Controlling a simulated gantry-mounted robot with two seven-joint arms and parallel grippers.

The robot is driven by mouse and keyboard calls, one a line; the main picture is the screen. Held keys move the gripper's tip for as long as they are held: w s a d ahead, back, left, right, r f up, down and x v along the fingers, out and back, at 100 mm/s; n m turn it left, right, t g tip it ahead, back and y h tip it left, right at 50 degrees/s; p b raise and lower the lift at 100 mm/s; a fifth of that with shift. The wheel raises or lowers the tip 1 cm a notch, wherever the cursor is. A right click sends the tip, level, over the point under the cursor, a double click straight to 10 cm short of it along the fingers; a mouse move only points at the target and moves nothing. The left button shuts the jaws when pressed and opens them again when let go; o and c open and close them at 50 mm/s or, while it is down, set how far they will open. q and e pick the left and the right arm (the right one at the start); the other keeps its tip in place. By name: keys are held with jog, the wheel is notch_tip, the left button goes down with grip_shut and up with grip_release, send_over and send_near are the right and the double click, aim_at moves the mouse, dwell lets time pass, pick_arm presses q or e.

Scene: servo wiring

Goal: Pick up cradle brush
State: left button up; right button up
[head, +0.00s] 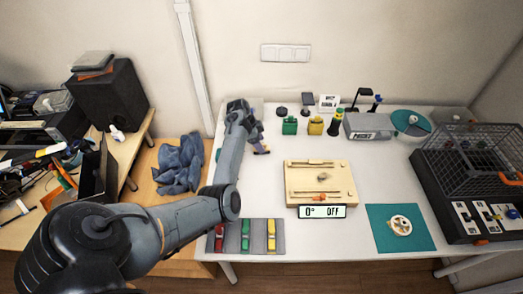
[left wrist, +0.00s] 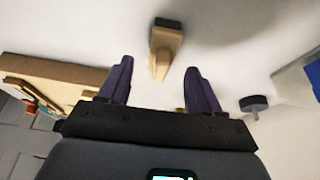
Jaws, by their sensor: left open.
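In the left wrist view, a small wooden piece with a dark end (left wrist: 165,42) stands on the white surface beyond my fingertips; it looks like the brush, but I cannot tell for sure. My left gripper (left wrist: 158,72) is open and empty, its two purple fingers spread on either side of the line to that piece, not touching it. In the head view my left gripper (head: 261,149) is over the left part of the white table, and I cannot make out the brush there; the arm may hide it. My right gripper is in neither view.
A wooden board (head: 320,184) with a "0° OFF" display (head: 322,212) lies right of the gripper. A grey tray (head: 259,244) holds coloured items in front. A teal mat (head: 385,244) and black caged device (head: 460,205) are right.

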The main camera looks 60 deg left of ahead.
pick_arm(q)
jog(key=shift+x, duration=1.2)
jog(key=shift+c, duration=0.2)
jog(key=c, duration=1.1)
jog(key=shift+r, duration=0.8)
notch_tip(320, 180, up, 3)
jog(key=shift+f+p, duration=0.1)
jog(key=shift+p, duration=0.3)
jog(key=w+d+r, duration=0.2)
jog(key=d+r, duration=0.1)
jog(key=d, duration=0.2)
jog(key=w+d+r+p, duration=0.1)
jog(key=w+d+r, duration=0.1)
jog(key=d, duration=0.3)
jog(key=shift+w+d+r, duration=0.3)
jog(key=shift+d+r, duration=0.05)
jog(key=shift+r, duration=0.45)
